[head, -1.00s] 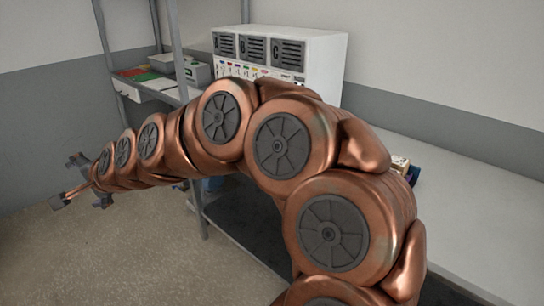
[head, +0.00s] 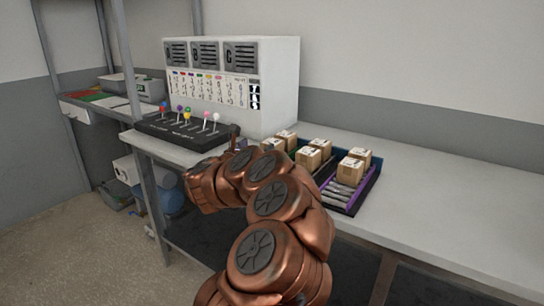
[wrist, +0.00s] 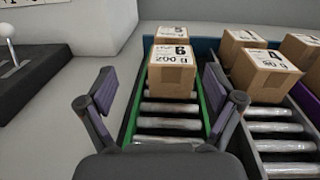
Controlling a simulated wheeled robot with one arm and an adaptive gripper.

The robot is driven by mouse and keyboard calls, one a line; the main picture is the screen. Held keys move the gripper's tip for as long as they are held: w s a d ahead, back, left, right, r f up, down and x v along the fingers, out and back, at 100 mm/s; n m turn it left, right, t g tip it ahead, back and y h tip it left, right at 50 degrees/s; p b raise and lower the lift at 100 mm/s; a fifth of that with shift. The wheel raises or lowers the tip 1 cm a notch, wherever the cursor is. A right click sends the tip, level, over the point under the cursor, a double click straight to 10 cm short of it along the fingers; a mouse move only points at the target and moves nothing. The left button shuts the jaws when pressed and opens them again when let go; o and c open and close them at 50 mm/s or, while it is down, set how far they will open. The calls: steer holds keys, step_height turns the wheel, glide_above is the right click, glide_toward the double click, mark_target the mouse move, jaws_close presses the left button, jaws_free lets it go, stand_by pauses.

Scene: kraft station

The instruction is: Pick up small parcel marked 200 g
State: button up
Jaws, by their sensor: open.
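In the wrist view, a brown box-shaped parcel (wrist: 171,77) stands at the near end of the parcels in the green-edged roller lane (wrist: 133,108). The black print on its white label is upside down and seems to read 200 g, though small. A second parcel (wrist: 171,32) stands right behind it, its label partly readable. My gripper (wrist: 160,95) is open and empty, with its two purple-padded fingers apart, over the near part of this lane. The near parcel is ahead of the fingers, between their lines. In the head view my arm partly hides this lane's parcels (head: 285,138).
More parcels (wrist: 262,74) stand in the lanes to the right, close to the right finger. The purple-edged lane (head: 343,196) is at the right. A lever panel (head: 184,131) and a white cabinet (head: 278,85) are at left. The bench (head: 440,185) is clear on the right.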

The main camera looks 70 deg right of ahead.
mark_target(275, 140)
steer(key=shift+s+d+f+m+g, duration=0.2)
steer(key=shift+s+f+m+g, duration=0.1)
steer(key=shift+s, duration=0.3)
steer(key=shift+s+d+f+m+g, duration=0.2)
steer(key=shift+s+m+g, duration=0.1)
steer(key=shift+s, duration=0.25)
steer(key=shift+s+d, duration=0.1)
steer(key=shift+d, duration=0.2)
steer(key=shift+x, duration=0.75)
steer(key=shift+d+f, duration=0.1)
steer(key=shift+d, duration=0.7)
steer(key=shift+w+p+x, duration=0.2)
steer(key=shift+p+x, duration=0.1)
steer(key=shift+x, duration=0.65)
steer(key=shift+w+p+x, duration=0.2)
steer(key=shift+p+x, duration=0.05)
steer(key=shift+x, duration=0.7)
steer(key=shift+d+f, duration=0.1)
steer(key=shift+f, duration=0.05)
steer(key=c, duration=1.3)
